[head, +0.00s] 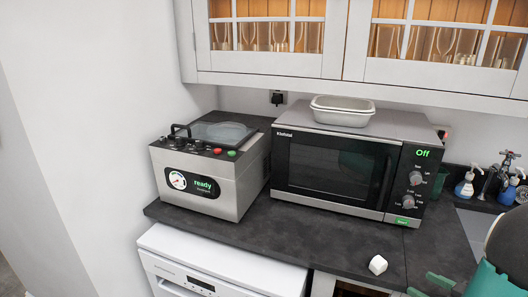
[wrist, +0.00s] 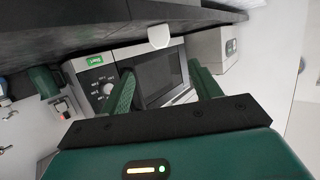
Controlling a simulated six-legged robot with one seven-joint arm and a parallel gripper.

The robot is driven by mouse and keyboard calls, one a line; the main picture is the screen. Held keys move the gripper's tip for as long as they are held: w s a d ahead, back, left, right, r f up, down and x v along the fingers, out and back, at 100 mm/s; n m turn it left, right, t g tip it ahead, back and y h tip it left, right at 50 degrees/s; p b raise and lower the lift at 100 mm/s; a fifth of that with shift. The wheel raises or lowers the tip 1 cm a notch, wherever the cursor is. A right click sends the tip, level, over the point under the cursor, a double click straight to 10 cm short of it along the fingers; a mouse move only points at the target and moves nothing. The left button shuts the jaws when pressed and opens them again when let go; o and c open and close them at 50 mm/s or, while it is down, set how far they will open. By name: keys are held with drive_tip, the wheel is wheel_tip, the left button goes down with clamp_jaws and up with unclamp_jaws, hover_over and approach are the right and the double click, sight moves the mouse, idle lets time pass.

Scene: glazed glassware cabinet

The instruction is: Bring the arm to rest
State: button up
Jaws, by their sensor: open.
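My gripper (wrist: 160,70) is open, with its two green fingers apart and nothing between them in the wrist view. In the head view, part of my arm and the green fingers of my gripper (head: 428,287) show at the lower right corner, near the counter's front edge. A small white block (head: 378,264) sits on the dark counter to the left of my gripper, apart from it. The block also shows in the wrist view (wrist: 159,36), beyond the fingertips.
A microwave (head: 335,170) reading "Off" stands on the counter (head: 290,232), with a pale tray (head: 342,112) on top. A steel machine (head: 205,180) reading "ready" stands left. Glass-fronted cabinets (head: 280,62) hang above. Spray bottles (head: 465,187) stand by the sink at right. A white appliance (head: 215,268) is below.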

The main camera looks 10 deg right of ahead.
drive_tip(key=w+r+h, duration=0.6)
drive_tip(key=w+r, duration=0.2)
drive_tip(key=w, duration=0.3)
drive_tip(key=w+a+r+m+g+h, duration=0.2)
drive_tip(key=a+r+m+h, duration=0.1)
drive_tip(key=a+r, duration=0.3)
drive_tip(key=s+a+g+y, duration=0.1)
drive_tip(key=s+a+g, duration=0.1)
drive_tip(key=s+a, duration=0.3)
drive_tip(key=s+a+f+g+y, duration=0.1)
drive_tip(key=s+a, duration=0.4)
drive_tip(key=a, duration=0.8)
drive_tip(key=s+a+g+y, duration=0.3)
drive_tip(key=s+a, duration=0.1)
drive_tip(key=a, duration=0.5)
drive_tip(key=shift+s+a+f, duration=0.2)
drive_tip(key=shift+s+f, duration=0.15)
drive_tip(key=shift+s, duration=0.05)
